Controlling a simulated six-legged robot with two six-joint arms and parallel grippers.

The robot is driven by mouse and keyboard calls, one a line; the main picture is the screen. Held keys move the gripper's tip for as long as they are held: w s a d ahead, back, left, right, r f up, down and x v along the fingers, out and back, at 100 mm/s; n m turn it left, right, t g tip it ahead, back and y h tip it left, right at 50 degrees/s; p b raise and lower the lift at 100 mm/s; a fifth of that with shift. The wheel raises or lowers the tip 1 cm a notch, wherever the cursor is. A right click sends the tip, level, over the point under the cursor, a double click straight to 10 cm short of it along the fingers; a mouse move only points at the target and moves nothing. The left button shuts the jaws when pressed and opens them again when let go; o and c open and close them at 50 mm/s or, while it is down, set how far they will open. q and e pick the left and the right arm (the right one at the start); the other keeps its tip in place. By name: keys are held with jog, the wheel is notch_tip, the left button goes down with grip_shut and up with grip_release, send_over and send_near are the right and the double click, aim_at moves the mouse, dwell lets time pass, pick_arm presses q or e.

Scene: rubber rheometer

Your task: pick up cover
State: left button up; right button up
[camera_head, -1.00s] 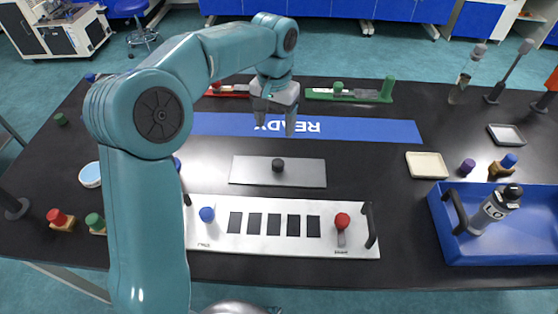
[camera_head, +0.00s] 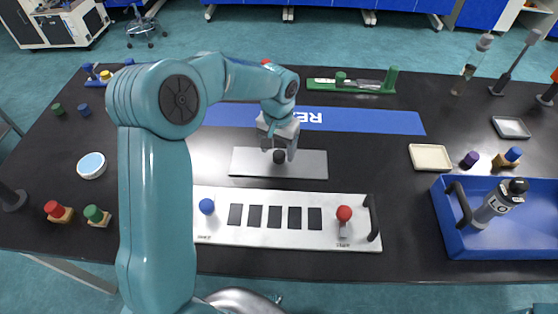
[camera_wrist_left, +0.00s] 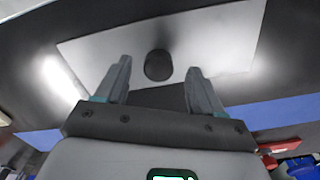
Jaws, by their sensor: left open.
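The cover is a flat silver-grey plate (camera_head: 305,165) with a round black knob (camera_head: 279,157) at its middle. It lies on the black table between the blue mat and the white panel. My left gripper (camera_head: 278,155) is over the knob in the head view. In the left wrist view the plate (camera_wrist_left: 215,50) and knob (camera_wrist_left: 158,65) show ahead of the fingers. The left gripper (camera_wrist_left: 157,85) is open and empty, with the knob in line with the gap between its fingertips. Whether the fingertips reach down beside the knob is unclear. My right gripper does not show.
A white panel (camera_head: 270,238) with dark squares, a blue knob and a red knob lies in front of the plate. The blue mat (camera_head: 370,122) lies behind. A blue tray (camera_head: 490,250) with a bottle stands at right. Table right of the plate is clear.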

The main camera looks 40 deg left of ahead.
aim_at(279, 153)
pick_arm(q)
notch_tip(279, 153, down, 3)
jog(key=shift+w+f, duration=0.1)
jog(key=shift+w, duration=0.05)
grip_shut()
